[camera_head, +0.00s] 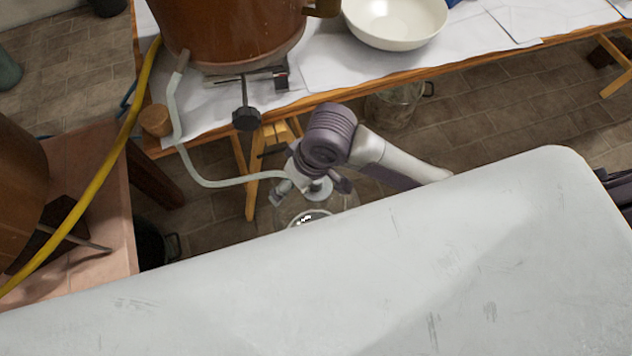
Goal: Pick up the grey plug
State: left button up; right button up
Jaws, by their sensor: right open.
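A small grey plug (319,190) shows below my right gripper, over a clear glass vessel (290,213). The vessel's lower part is hidden by the pale surface in front. My right gripper (312,187) points down with its fingers apart, one on each side of the plug. I cannot tell whether the fingers touch it. A pale hose (215,184) runs from the copper pot to the gripper, and its end is hidden there. My left gripper is not in view.
A wooden table (440,66) holds a large copper pot (235,30) and a cream bowl (395,22). A cork (155,120) sits at its near corner. A yellow hose (117,150) crosses the left side. A glass jar (392,107) stands below the table.

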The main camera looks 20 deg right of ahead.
aim_at(316, 186)
jog(key=w+d+h, duration=0.1)
jog(key=d, duration=0.1)
jog(key=w+d+g+h, duration=0.1)
jog(key=w+d+m, duration=0.1)
jog(key=w+d, duration=0.1)
jog(key=shift+d+f+h, duration=0.35)
jog(key=shift+h, duration=0.05)
jog(key=shift+d+f, duration=0.15)
jog(key=shift+d, duration=0.1)
notch_tip(316, 186, down, 8)
jog(key=shift+r+b, duration=0.1)
jog(key=shift+b, duration=0.6)
jog(key=f, duration=0.3)
jog(key=f+b, duration=0.1)
jog(key=f, duration=0.1)
jog(key=shift+w+a+f, duration=0.1)
jog(key=shift+a+f, duration=0.15)
jog(key=shift+f, duration=0.1)
jog(key=c, duration=1)
